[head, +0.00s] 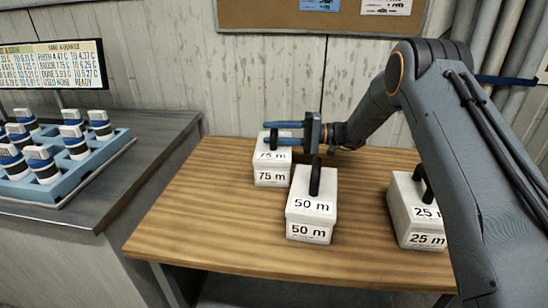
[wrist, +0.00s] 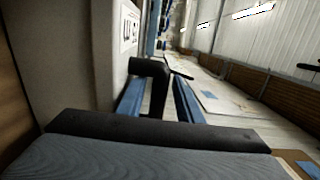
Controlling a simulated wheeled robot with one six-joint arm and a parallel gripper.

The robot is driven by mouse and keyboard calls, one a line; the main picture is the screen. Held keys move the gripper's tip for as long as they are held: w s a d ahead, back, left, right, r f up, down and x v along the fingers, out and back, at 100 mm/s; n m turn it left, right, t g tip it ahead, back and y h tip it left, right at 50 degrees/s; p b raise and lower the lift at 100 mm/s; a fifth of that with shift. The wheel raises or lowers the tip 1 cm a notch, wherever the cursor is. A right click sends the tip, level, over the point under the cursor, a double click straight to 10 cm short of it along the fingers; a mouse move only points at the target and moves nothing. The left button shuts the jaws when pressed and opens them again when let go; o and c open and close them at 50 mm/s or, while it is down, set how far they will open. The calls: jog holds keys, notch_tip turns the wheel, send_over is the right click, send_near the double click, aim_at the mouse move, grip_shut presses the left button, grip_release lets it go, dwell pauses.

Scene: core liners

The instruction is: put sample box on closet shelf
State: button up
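Three pale sample boxes with black top handles stand on the wooden table. The 75 m box (head: 271,177) is at the back left, the 50 m box (head: 311,218) is in the middle front, and the 25 m box (head: 412,215) is at the right, partly hidden by my arm. My gripper (head: 272,133) is over the 75 m box, with its blue fingers either side of the handle. In the wrist view, the black handle (wrist: 149,68) sits between the open fingers (wrist: 160,98), with a gap beside the right one. No closet shelf is identifiable.
The wooden table (head: 210,215) has free room at its left and front. A grey counter (head: 120,180) at the left holds a blue rack (head: 95,172) of capped bottles and a screen (head: 50,65). A wall with a pinboard (head: 260,15) stands behind.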

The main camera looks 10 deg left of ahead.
grip_shut()
dwell(1.2)
